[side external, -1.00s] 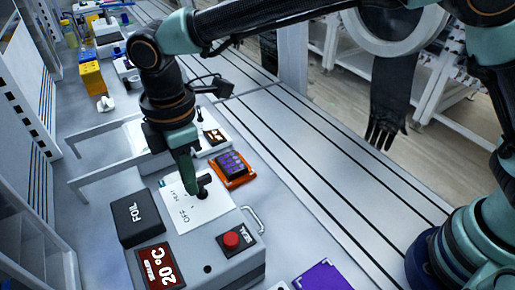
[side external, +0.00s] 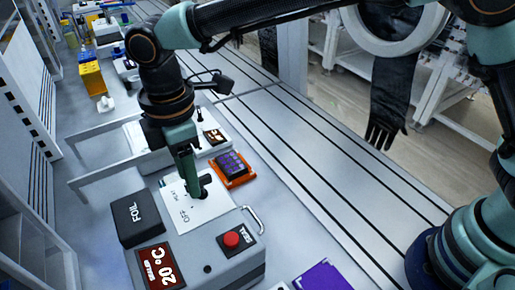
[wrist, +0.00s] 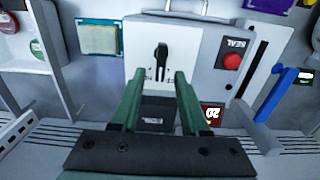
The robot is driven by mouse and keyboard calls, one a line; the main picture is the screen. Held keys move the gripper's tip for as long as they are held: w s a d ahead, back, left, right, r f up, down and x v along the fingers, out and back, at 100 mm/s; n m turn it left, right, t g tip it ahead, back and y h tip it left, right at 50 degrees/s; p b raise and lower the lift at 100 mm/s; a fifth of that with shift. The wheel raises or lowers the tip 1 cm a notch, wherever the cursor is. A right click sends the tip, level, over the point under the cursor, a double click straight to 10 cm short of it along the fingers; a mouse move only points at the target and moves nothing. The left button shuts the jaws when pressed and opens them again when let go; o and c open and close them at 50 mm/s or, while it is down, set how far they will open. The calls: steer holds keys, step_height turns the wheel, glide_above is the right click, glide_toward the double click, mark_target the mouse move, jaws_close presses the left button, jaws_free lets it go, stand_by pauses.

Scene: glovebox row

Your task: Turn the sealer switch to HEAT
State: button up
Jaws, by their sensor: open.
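The sealer (side external: 222,262) is a grey box with a white switch plate (side external: 212,214) on top, marked OFF and HEAT. The black switch knob (side external: 205,182) stands on this plate, partly behind my fingers in the side view. In the wrist view the knob (wrist: 161,58) is upright in the picture, just beyond and between my fingertips. Which label it points at is not clear. My gripper (wrist: 160,76) is open and empty, with green fingers. In the side view my gripper (side external: 192,194) reaches down close to the knob; contact cannot be told.
An orange device (side external: 232,170) stands behind. The slotted rail surface (side external: 330,180) is clear.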

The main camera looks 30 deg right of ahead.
step_height(320, 180, up, 12)
steer(key=shift+f, duration=0.15)
stand_by(0.4)
